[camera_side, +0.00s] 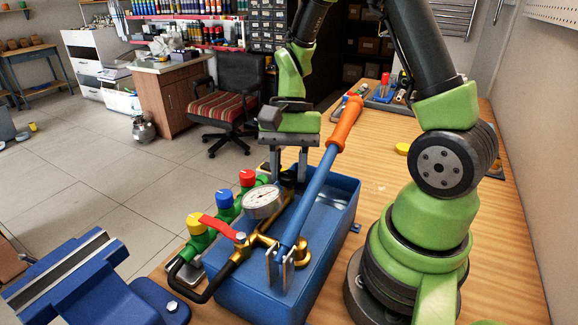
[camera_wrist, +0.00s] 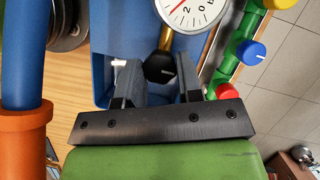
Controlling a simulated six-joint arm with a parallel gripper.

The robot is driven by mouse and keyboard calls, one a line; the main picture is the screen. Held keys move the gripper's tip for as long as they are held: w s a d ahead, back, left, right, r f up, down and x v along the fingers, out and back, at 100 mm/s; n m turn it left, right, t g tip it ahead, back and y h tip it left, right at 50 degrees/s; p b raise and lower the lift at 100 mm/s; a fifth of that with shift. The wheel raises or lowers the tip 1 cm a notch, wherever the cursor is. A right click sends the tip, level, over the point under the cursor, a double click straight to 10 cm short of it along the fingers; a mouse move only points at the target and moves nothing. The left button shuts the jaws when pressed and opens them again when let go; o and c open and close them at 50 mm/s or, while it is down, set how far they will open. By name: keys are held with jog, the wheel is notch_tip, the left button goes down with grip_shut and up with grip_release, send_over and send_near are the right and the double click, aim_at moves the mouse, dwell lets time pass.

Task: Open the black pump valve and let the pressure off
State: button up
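My gripper (camera_wrist: 159,78) is open, with one finger on each side of the knob and gaps visible between. In the side view my gripper (camera_side: 288,178) reaches down over the far part of the blue pump tank (camera_side: 338,230), and mostly hides the knob there. The round pressure gauge (camera_side: 263,202) sits on the brass fittings; it also shows, cut off, in the wrist view (camera_wrist: 190,10). Its reading is unclear.
The pump's blue lever (camera_side: 312,200) with orange grip (camera_side: 345,124) slants up close beside my gripper. Green valves with yellow (camera_side: 196,223), blue (camera_side: 224,199) and red (camera_side: 247,178) knobs stand left of the tank. A blue vise (camera_side: 80,285) is front left. Bench behind is partly clear.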

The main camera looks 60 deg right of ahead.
jog(key=shift+n, duration=0.5)
jog(key=n+g, duration=0.1)
jog(key=n, duration=0.2)
jog(key=shift+w+h, duration=0.1)
jog(key=shift+h, duration=0.3)
jog(key=n+g+h, duration=0.1)
jog(key=n, duration=0.3)
jog(key=shift+w+a, duration=0.1)
jog(key=shift+a, duration=0.05)
jog(key=n, duration=0.2)
jog(key=n+g+h, duration=0.1)
jog(key=n, duration=0.1)
jog(key=shift+a+h, duration=0.1)
jog(key=shift+h, duration=0.2)
jog(key=shift+n+h, duration=0.7)
jog(key=shift+n, duration=1.2)
jog(key=o, duration=0.9)
jog(key=shift+a, duration=0.1)
